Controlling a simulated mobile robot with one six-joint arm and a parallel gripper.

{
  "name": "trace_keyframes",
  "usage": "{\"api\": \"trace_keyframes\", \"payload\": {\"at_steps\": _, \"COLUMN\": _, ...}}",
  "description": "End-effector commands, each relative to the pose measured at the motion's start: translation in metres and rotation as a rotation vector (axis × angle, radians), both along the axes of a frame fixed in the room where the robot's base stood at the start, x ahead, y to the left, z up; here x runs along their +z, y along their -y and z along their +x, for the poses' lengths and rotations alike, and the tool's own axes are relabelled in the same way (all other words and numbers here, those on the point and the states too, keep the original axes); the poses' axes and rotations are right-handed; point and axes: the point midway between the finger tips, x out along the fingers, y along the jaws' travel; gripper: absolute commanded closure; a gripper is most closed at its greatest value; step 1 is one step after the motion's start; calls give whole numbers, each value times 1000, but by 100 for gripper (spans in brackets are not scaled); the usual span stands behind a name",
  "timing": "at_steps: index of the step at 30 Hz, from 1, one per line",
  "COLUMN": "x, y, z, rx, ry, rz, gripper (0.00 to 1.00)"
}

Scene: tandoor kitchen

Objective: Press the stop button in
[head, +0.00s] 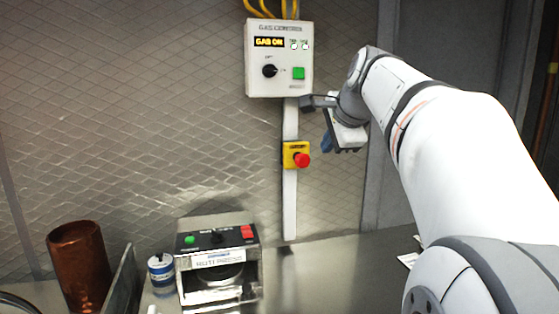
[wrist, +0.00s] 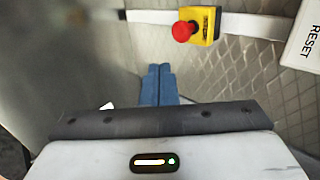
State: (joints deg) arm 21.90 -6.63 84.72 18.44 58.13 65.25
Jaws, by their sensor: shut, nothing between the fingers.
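The red mushroom-shaped stop button (head: 302,160) sits on a yellow box (head: 289,149) fixed to a white vertical strip on the wall. The wrist view shows the button (wrist: 183,32) and its yellow box (wrist: 211,17) near the top edge. The button stands out from the box. My gripper (head: 326,144) is to the right of the button and slightly above it in the head view. Its blue fingers (wrist: 158,69) are together, with nothing between them, and apart from the button in the wrist view.
A gas control panel (head: 279,82) reading "GAS ON" hangs above the button, with a black knob and green button. A roti press (head: 218,262), blue-and-white can (head: 161,269) and copper-coloured cylinder (head: 78,262) stand on the metal counter (head: 325,280) below. The wall around the button is clear.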

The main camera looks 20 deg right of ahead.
Motion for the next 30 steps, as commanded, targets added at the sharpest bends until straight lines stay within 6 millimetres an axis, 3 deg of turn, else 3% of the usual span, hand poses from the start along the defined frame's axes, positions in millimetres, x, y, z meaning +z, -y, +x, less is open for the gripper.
{"api": "trace_keyframes", "payload": {"at_steps": 8, "x": -10, "y": -1, "z": 10, "rx": 4, "ry": -3, "rz": -1, "gripper": 100}}
{"api": "trace_keyframes", "payload": {"at_steps": 21, "x": -72, "y": -1, "z": 75, "rx": 5, "ry": -5, "rz": -1, "gripper": 100}}
{"api": "trace_keyframes", "payload": {"at_steps": 30, "x": -68, "y": -1, "z": 110, "rx": 4, "ry": -1, "rz": -3, "gripper": 100}}
